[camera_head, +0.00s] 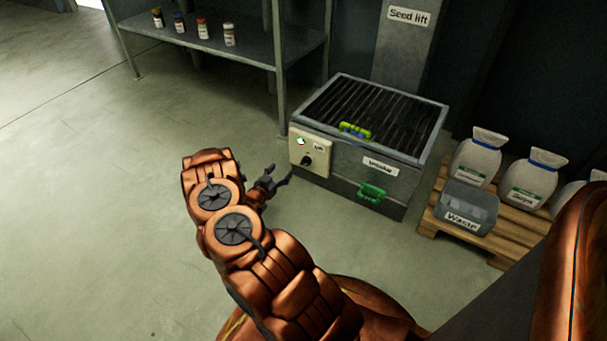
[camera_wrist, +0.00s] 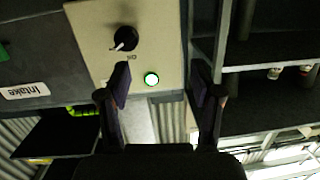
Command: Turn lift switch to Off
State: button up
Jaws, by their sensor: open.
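The lift switch (camera_head: 307,160) is a dark rotary knob on a cream panel (camera_head: 296,153) at the left of the grey intake box's front. The knob also shows in the wrist view (camera_wrist: 125,39), where the picture is upside down, with a pale pointer towards its lower left. A small marking beside it looks like "On". My gripper (camera_head: 281,174) is open and empty, in front of the panel and apart from the knob. In the wrist view the lamp appears between its fingers (camera_wrist: 160,86).
A pallet (camera_head: 459,239) with several sacks and a waste bin (camera_head: 467,210) stands at right. A shelf (camera_head: 245,45) holds bottles behind. The floor at left is clear.

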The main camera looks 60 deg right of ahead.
aim_at(306, 162)
jog(key=s+d+f+g+h+b, duration=0.1)
jog(key=s+d+b, duration=0.3)
jog(key=d, duration=0.5)
jog(key=shift+d+f+h, duration=0.4)
jog(key=shift+s, duration=0.1)
jog(key=c, duration=1.1)
